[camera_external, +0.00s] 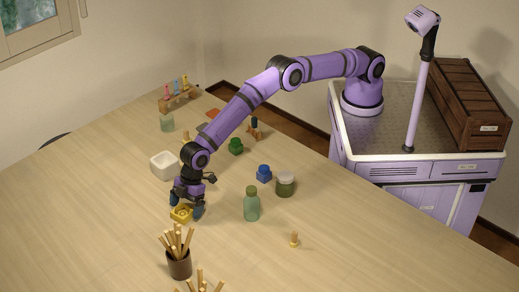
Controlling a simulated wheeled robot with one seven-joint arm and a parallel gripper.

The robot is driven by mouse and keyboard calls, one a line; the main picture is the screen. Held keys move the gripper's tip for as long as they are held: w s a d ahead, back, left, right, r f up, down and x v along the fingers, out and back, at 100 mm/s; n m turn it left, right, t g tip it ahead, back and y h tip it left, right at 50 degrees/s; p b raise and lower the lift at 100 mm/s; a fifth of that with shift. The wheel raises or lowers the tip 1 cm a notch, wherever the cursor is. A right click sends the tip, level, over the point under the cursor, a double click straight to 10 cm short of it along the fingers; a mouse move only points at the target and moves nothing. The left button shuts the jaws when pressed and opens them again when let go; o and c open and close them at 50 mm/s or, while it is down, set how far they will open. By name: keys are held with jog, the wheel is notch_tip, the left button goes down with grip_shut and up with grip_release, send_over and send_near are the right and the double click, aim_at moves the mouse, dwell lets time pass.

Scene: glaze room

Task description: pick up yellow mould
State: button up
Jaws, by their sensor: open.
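The yellow mould (181,213) is a small, blocky yellow piece on the wooden table, left of the middle. My gripper (187,208) points down over it. The fingers are open, with one on the left of the mould and one on the right. Whether the fingertips touch the mould cannot be told at this size. The gripper hides part of the mould's back.
A white square bowl (164,166) stands close behind my gripper. A green bottle (251,205), a lidded jar (285,185) and a blue block (264,174) stand to the right. A brown cup of sticks (179,264) is in front. The table's left part is clear.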

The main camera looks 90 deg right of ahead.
jog(key=c, duration=1)
jog(key=shift+r, duration=0.1)
